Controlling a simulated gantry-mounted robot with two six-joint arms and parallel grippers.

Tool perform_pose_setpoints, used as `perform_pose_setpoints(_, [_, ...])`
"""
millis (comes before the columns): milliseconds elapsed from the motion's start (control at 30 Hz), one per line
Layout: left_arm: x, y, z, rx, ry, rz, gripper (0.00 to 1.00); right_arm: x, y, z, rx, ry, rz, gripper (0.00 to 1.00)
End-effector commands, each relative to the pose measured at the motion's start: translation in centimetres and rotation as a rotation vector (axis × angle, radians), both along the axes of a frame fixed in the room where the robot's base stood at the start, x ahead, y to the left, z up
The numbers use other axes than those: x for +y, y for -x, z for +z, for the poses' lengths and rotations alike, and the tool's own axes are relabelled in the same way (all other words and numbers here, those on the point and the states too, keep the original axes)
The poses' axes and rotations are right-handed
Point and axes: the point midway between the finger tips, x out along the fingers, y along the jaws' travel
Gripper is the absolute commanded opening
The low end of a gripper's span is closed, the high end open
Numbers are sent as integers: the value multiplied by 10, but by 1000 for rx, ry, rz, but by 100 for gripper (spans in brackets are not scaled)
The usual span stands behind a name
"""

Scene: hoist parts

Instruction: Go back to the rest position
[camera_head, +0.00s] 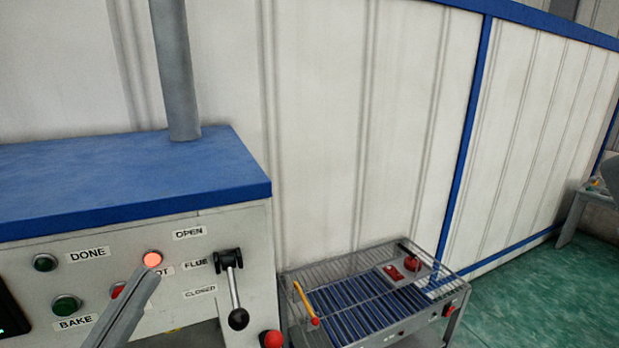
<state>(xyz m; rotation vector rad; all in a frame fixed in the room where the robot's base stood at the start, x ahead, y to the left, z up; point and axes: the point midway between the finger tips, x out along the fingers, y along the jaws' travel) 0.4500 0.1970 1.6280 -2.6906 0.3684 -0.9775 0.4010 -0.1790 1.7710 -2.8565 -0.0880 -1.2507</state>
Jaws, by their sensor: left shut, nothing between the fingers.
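My left gripper (150,274) reaches up from the bottom left in the head view, in front of the oven's control panel (210,310). Its slim grey fingers are shut with nothing between them. The tip overlaps the label under a glowing red-orange lamp (152,259); I cannot tell whether it touches the panel. A red button (117,290) is partly hidden behind the fingers. My right gripper is not in view.
The panel has green DONE (45,263) and BAKE (66,305) buttons. The flue lever (233,285) sticks out, black knob down. A roller conveyor (365,305) with a wire guard stands to the right. Green floor (520,295) lies clear beyond it.

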Motion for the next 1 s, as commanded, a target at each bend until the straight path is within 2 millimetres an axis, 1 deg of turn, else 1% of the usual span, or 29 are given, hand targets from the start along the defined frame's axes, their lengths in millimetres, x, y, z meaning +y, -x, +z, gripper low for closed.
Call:
perform_pose_setpoints(33, [-26,8,57,-66,-34,-14,0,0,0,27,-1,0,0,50])
perform_pose_setpoints(67, [-38,13,82,-99,-46,-15,0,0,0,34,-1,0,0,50])
perform_pose_setpoints(100, [-52,21,114,-136,-51,-11,0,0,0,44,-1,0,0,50])
perform_pose_setpoints(167, [-67,36,162,-184,-28,4,0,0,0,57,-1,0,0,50])
perform_pose_setpoints(200, [-69,46,189,-206,11,21,0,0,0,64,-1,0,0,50])
perform_pose_setpoints(233, [-65,52,203,-214,50,38,0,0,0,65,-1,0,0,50])
perform_pose_setpoints(267, [-59,55,210,-213,90,58,0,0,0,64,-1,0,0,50])
perform_pose_setpoints(333, [-36,57,209,-188,190,105,0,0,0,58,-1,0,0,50])
perform_pose_setpoints(400, [-21,53,204,-149,273,115,0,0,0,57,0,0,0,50])
perform_pose_setpoints(433, [-18,51,203,-137,297,110,0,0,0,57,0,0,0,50])
perform_pose_setpoints(567, [-18,49,201,-117,340,70,0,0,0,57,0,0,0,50])
perform_pose_setpoints(1000, [-18,49,201,-117,338,71,0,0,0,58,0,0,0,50])
